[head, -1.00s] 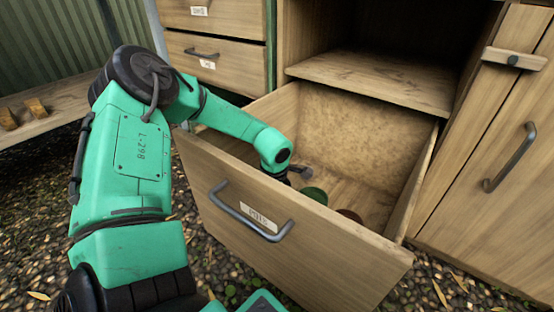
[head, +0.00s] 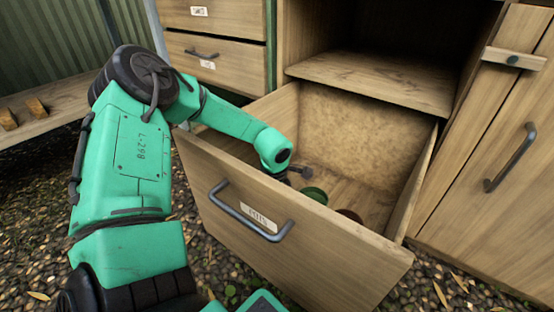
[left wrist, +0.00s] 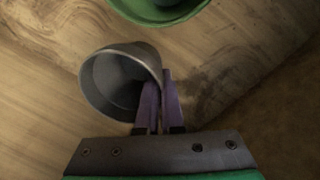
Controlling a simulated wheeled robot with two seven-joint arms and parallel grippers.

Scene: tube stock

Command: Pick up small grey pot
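The small grey pot (left wrist: 115,85) shows in the left wrist view, its open mouth towards the camera. My left gripper (left wrist: 160,82) has its two purple fingers close together on the right side of the pot, one inside the rim and one outside, with the pot wall pinched between them. In the head view my left arm reaches into the open drawer (head: 240,225), and the fingers and pot are mostly hidden there. My right gripper is not in view.
A green pot (head: 315,195) lies in the drawer close to my left gripper; it also shows in the left wrist view (left wrist: 160,12). A reddish-brown pot (head: 350,215) is partly hidden behind the drawer front. The drawer's right part looks bare.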

